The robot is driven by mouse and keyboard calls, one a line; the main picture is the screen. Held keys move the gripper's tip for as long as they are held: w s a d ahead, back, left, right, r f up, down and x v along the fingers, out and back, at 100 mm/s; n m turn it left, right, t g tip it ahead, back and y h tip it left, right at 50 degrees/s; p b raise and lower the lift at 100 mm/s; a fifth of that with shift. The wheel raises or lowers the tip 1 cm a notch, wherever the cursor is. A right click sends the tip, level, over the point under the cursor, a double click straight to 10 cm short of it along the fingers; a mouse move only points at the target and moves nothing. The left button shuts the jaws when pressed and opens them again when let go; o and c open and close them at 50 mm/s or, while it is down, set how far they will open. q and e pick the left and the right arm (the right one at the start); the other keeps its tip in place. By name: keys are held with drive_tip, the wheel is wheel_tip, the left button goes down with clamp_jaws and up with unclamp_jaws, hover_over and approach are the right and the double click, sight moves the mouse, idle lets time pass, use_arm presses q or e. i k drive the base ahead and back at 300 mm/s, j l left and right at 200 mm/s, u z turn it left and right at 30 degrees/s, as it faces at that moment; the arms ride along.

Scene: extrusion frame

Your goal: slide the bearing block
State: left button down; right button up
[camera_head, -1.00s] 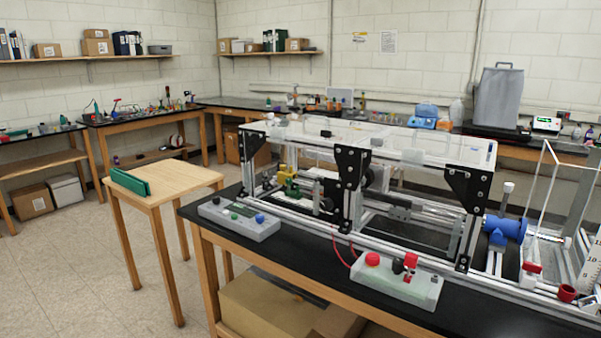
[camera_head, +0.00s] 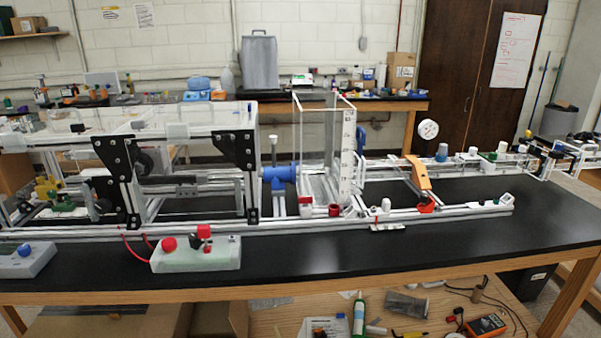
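A long aluminium extrusion frame (camera_head: 460,211) lies along the black bench top. I cannot tell for certain which part is the bearing block. An orange upright part (camera_head: 418,174) stands on the frame right of centre, with a small orange-red piece at its foot. A blue cylindrical fitting (camera_head: 280,174) sits on the frame left of a clear box with a white scale (camera_head: 347,160). Several small white and grey pieces sit along the right-hand rails. Neither of my grippers is in view.
A pale control box (camera_head: 196,257) with red knobs stands in front of the frame, and a grey box (camera_head: 24,262) is at the left edge. The black bench top (camera_head: 420,247) is clear at front right. A lower shelf holds tools.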

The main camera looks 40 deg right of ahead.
sight(275, 174)
drive_tip(key=z, duration=1.05)
drive_tip(key=i+l+z, duration=0.25)
drive_tip(key=l, duration=0.2)
